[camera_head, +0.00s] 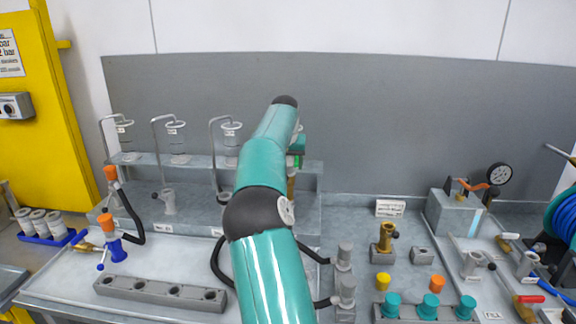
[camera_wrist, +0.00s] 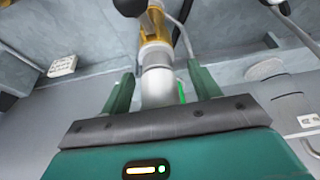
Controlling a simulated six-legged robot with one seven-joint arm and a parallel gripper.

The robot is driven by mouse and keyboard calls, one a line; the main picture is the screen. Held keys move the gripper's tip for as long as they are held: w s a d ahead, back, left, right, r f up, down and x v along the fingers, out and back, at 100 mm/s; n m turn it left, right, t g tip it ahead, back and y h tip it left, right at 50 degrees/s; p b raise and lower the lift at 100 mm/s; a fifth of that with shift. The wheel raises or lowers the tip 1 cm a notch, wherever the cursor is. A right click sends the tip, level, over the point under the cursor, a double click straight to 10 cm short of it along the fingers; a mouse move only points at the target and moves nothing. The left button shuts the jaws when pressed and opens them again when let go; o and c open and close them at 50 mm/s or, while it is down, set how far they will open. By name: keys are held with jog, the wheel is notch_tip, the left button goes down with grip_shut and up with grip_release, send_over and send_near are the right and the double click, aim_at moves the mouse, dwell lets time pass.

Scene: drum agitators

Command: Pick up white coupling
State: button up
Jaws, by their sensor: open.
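The white coupling (camera_wrist: 157,86) is a pale cylinder joined to a brass-coloured fitting (camera_wrist: 152,28). In the wrist view it stands between the two green fingers of my gripper (camera_wrist: 163,76). The fingers are open, one on each side, with a visible gap on the left and a narrower one on the right. In the head view my gripper (camera_head: 298,146) is mostly hidden behind my arm, by the back shelf. A bit of brass (camera_head: 292,184) shows just below it there. The coupling itself is hidden by my arm in that view.
A grey shelf (camera_head: 140,190) with glass vessels in wire holders (camera_head: 178,145) stands at the back left. A grey block with holes (camera_head: 160,294) lies in front. Black hoses (camera_head: 219,262) and grey fittings (camera_head: 345,255) are close to my arm. Teal knobs (camera_head: 430,306) stand at front right.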

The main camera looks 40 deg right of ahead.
jog(key=shift+d+f, duration=0.1)
jog(key=shift+f, duration=0.2)
jog(key=c, duration=1.2)
jog(key=shift+r, duration=0.1)
jog(key=shift+r, duration=0.8)
jog(key=s+a+r, duration=0.2)
jog(key=a+r, duration=0.1)
jog(key=a, duration=0.1)
jog(key=s+a+r, duration=0.1)
jog(key=a+r, duration=0.3)
jog(key=s+a+r, duration=0.2)
jog(key=a+r, duration=0.2)
jog(key=shift+s+a+r, duration=0.15)
jog(key=shift+s+a, duration=0.2)
